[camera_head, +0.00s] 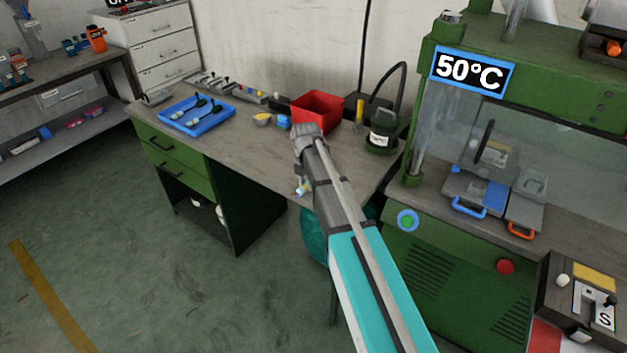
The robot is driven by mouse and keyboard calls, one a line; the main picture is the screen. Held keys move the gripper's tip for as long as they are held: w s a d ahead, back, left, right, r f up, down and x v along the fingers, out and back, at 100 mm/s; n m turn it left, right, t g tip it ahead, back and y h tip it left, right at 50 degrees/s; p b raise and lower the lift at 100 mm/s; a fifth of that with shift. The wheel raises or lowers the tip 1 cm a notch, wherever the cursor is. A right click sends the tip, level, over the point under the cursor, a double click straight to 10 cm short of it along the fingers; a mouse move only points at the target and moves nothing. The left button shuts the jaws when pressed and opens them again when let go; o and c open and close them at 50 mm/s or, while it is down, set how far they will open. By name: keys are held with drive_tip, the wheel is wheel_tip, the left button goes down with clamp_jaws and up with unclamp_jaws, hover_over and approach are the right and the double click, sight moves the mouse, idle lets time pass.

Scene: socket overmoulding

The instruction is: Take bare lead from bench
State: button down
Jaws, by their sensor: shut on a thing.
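Two leads with dark plugs and pale handles (205,103) lie in a blue tray (168,122) at the left of the bench. My gripper (303,170) is at the front edge of the bench, right of the tray and in front of the red bin. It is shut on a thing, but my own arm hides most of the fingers. A small pale tip (302,188) shows below my wrist. I cannot make out whether it is part of the bare lead.
The grey bench (235,140) carries a red bin (318,108), small yellow and blue items, and a dark green pot (381,138). A green press (465,150) with a 50°C sign (469,71) stands at the right. The floor at the left is clear.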

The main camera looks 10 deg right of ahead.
drive_tip(key=shift+r, duration=0.1)
idle(0.3)
wheel_tip(320, 180, up, 3)
drive_tip(key=p, duration=0.2)
drive_tip(key=shift+f+p, duration=0.2)
drive_tip(key=shift+p, duration=0.2)
drive_tip(key=s+r+p, duration=1)
drive_tip(key=s, duration=0.4)
drive_tip(key=shift+d, duration=0.45)
